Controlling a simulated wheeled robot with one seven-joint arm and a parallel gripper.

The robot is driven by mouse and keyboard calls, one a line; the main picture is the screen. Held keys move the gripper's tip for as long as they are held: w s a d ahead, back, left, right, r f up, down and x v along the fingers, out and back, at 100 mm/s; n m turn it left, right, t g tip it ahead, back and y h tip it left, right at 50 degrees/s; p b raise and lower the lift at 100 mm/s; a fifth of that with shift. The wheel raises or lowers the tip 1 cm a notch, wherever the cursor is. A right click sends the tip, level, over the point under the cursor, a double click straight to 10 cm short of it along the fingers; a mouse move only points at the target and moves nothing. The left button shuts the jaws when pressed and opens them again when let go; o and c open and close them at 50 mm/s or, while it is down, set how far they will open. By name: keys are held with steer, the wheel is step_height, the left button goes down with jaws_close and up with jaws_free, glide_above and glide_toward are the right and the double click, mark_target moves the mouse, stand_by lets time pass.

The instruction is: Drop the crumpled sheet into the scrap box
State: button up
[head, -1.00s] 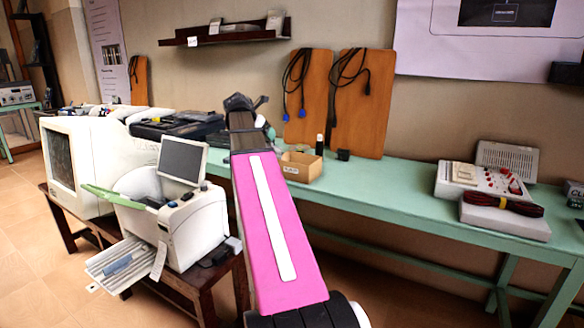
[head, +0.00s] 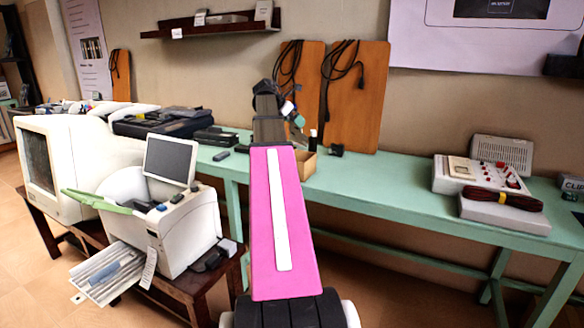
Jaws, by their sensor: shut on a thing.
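My gripper (head: 293,113) is at the far end of my pink arm, over the green bench and just above and left of the scrap box. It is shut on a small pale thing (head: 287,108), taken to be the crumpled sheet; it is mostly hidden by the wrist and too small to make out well. The scrap box (head: 309,166) is a small open tan carton on the bench. My arm covers its left part, and its inside is hardly visible.
A dark bottle (head: 312,142) and a small black block (head: 336,150) stand behind the box. Two wooden boards with cables (head: 357,100) lean on the wall. Black devices (head: 165,124) lie left on the green bench (head: 390,184).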

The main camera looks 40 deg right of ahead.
steer(key=shift+f, duration=1.75)
steer(key=o, duration=0.8)
steer(key=shift+c, duration=0.2)
glide_toward(294, 128)
steer(key=shift+a+r, duration=0.4)
